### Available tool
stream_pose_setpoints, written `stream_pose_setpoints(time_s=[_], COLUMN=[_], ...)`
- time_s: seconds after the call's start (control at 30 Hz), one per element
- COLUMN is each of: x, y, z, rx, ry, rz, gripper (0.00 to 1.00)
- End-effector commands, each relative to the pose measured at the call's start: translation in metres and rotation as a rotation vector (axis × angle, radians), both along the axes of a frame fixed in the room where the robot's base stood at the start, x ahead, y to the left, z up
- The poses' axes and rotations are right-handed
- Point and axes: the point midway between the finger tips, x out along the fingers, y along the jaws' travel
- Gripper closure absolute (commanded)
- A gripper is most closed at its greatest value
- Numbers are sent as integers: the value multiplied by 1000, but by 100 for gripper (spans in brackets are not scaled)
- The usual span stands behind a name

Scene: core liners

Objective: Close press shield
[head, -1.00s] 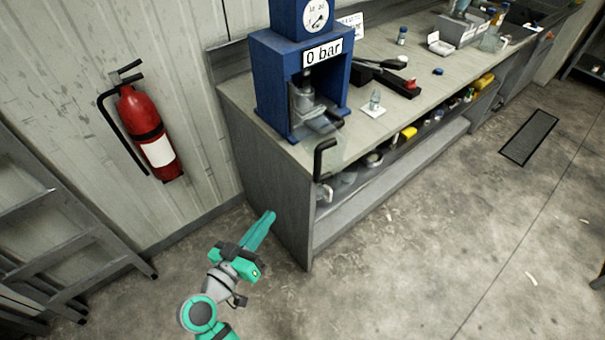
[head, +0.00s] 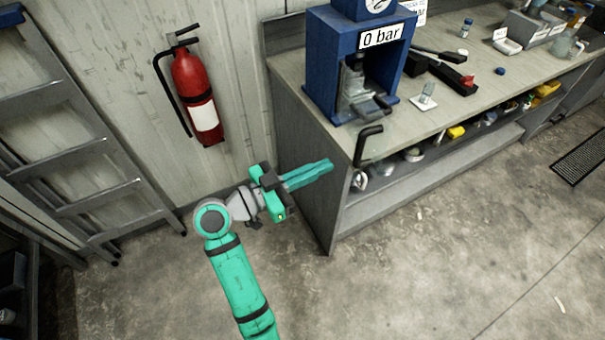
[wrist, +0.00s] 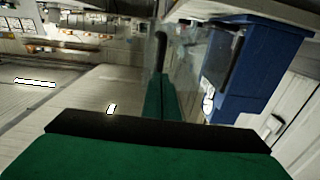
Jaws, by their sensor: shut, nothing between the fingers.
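The blue press (head: 327,62) stands on the near end of the bench under a "0 bar" sign. Its front is open and the grey ram shows inside. The press shield's black handle (head: 368,140) sticks out past the bench's front edge, so the shield stands swung open; its clear pane is hard to make out in the head view. In the wrist view the clear shield (wrist: 188,48) shows between the handle (wrist: 160,50) and the blue press (wrist: 262,66). My gripper (head: 331,164) is shut and empty, left of and a little below the handle, apart from it in the head view.
The bench (head: 300,170) has a closed end panel beside my gripper and a lower shelf with several small items. A red fire extinguisher (head: 195,85) hangs on the wall. A ladder (head: 80,130) leans at the left. The floor (head: 440,260) in front is clear.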

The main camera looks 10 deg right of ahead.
Motion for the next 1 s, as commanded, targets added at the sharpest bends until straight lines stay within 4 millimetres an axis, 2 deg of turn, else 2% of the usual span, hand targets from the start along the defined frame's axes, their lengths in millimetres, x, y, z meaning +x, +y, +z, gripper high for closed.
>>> stream_pose_setpoints(time_s=[0.2, 0.4, 1.0], x=[13, 22, 23], y=[-36, -56, -65], z=[0, 0, 0], rx=[1, 0, -1], ry=[1, 1, 2], rz=[-2, 0, 5], gripper=[100, 100, 100])
